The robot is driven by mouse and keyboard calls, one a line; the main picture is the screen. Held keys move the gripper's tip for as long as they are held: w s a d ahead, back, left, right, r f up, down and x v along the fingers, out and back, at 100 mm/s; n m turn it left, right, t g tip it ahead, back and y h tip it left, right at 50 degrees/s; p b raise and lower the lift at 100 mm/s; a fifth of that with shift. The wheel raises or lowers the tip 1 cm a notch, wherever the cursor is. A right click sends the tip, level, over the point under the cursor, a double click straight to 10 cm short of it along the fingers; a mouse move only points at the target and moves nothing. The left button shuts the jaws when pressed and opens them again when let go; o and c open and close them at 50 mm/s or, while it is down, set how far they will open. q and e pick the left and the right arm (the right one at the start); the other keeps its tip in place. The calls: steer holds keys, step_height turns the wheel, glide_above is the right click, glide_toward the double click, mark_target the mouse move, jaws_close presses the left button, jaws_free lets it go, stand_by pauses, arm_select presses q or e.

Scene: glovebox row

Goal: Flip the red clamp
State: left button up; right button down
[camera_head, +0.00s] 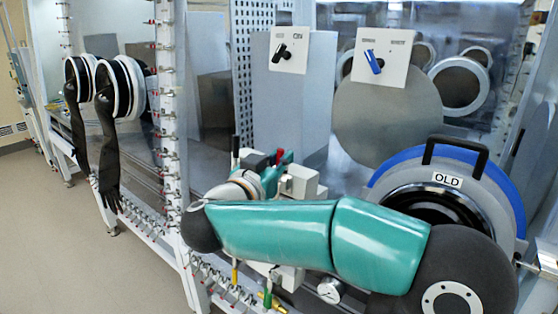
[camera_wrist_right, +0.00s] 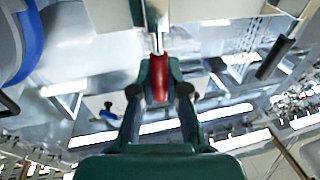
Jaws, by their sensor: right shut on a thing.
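The red clamp (camera_wrist_right: 155,112) shows in the right wrist view as a red handle between the two fingers of my right gripper (camera_wrist_right: 158,88). The fingers are shut on it. In the head view only a small red tip of the clamp (camera_head: 279,156) shows, beside my right gripper (camera_head: 272,172). The rest of the clamp there is hidden behind the gripper and the grey-white block. My left gripper is not in view.
A round port with a black handle marked OLD (camera_head: 446,180) stands at the right. A black lever (camera_wrist_right: 275,58) stands nearby in the wrist view. Black gloves (camera_head: 108,150) hang at the left. Two switch plates (camera_head: 292,38) are behind. The floor at the left is clear.

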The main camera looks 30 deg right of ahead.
steer(key=shift+s+a+f+n+t+h+b, duration=0.2)
steer(key=shift+a+n+t+h+b, duration=0.45)
steer(key=shift+b, duration=0.95)
steer(key=shift+s+a+f+n+t+h+b, duration=0.15)
steer(key=shift+a+t+h+b, duration=0.25)
steer(key=shift+t+h+b, duration=0.9)
steer(key=shift+s+a+f+n+t+h+b, duration=0.1)
steer(key=shift+s+a+n+t+h+b, duration=0.35)
steer(key=shift+b, duration=1.5)
steer(key=shift+w, duration=0.2)
steer(key=c, duration=1.2)
jaws_free()
steer(key=shift+r, duration=0.1)
steer(key=shift+o, duration=0.2)
steer(key=shift+a, duration=0.1)
steer(key=v, duration=0.7)
steer(key=shift+f, duration=0.25)
steer(key=shift+s+a, duration=0.1)
steer(key=shift+a, duration=0.05)
